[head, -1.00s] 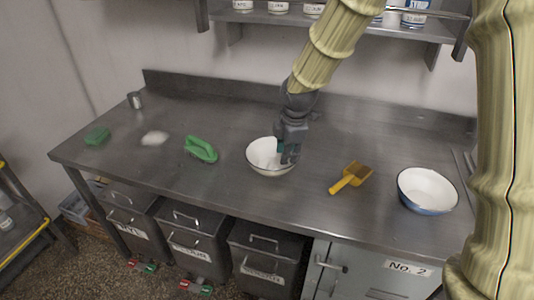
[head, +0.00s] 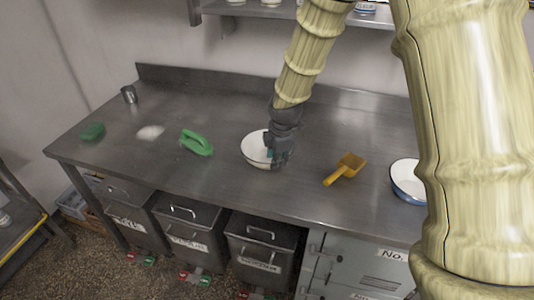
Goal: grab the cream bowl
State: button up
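The cream bowl (head: 254,149), pale with a dark rim, stands near the middle of the steel counter. My gripper (head: 276,158) points down at the bowl's right side, with its fingers at or over the right rim. The gripper and wrist hide that part of the bowl. The fingers are too small and covered to show whether they are open or closed on the rim.
A yellow scoop (head: 345,169) lies right of the bowl. A white bowl with a blue outside (head: 407,184) is partly hidden by my arm. A green brush (head: 196,142), white powder (head: 150,132), a green sponge (head: 92,131) and a metal cup (head: 129,94) are on the left.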

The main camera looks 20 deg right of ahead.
jog(key=shift+w+a+f+p, duration=0.15)
jog(key=shift+w+f+p, duration=0.2)
jog(key=shift+f, duration=0.25)
jog(key=shift+x, duration=1.15)
jog(key=shift+s, duration=0.1)
jog(key=shift+c, duration=0.2)
grip_shut()
